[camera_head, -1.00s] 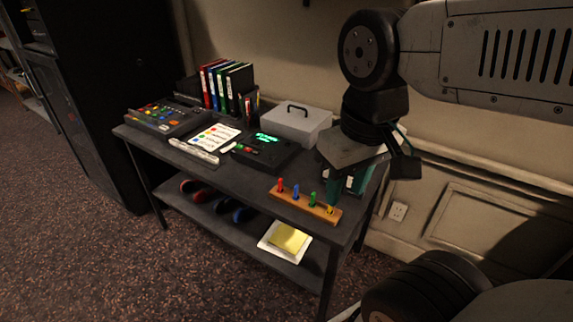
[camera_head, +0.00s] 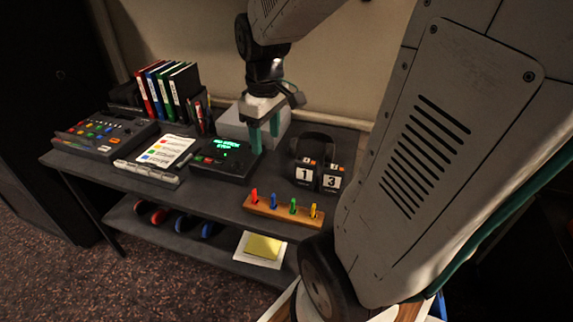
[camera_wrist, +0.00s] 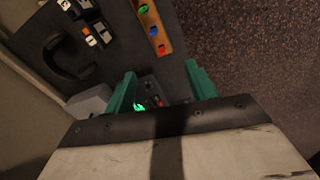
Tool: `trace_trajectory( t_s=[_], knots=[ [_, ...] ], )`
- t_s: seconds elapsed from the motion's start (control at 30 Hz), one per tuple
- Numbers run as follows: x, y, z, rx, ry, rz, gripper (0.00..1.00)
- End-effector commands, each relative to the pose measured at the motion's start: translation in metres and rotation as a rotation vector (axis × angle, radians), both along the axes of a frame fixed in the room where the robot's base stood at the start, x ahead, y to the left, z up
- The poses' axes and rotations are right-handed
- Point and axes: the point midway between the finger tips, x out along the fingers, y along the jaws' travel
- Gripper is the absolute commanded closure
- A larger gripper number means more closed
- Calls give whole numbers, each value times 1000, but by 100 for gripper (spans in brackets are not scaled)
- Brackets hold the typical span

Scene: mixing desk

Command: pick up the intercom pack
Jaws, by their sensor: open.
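Two small black boxes stand side by side at the desk's right: one labelled 1 (camera_head: 304,173) and one labelled 3 (camera_head: 331,179). A flat black unit (camera_head: 213,166) with a lit green display and buttons lies left of them. No readable name shows which of these is the intercom pack. My gripper (camera_head: 264,142) is open and empty, its green fingers pointing down by the right end of the flat unit, in front of the grey case. In the wrist view, the flat unit (camera_wrist: 150,94) shows partly between the fingers, and the numbered boxes (camera_wrist: 97,34) are at upper left.
A black headband-like loop (camera_head: 317,137) stands behind the numbered boxes. A wooden strip with coloured pegs (camera_head: 283,212) lies along the front edge. A grey case (camera_head: 232,124), a card (camera_head: 168,151), a mixer (camera_head: 105,134) and binders (camera_head: 165,90) fill the back and left.

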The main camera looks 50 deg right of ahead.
Motion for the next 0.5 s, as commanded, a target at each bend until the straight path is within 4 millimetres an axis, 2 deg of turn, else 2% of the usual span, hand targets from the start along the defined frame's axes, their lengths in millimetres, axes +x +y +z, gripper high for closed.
trace_trajectory(
  t_s=[0.03,0.1,0.23,0.3,0.4,0.5],
  knots=[
    [7,-26,-16,5,19,10,44],
    [15,-59,-35,7,30,46,44],
    [18,-115,-71,12,42,105,44],
    [16,-138,-87,15,46,132,44],
    [12,-162,-105,18,51,160,44],
    [9,-175,-116,19,52,177,44]
  ],
)
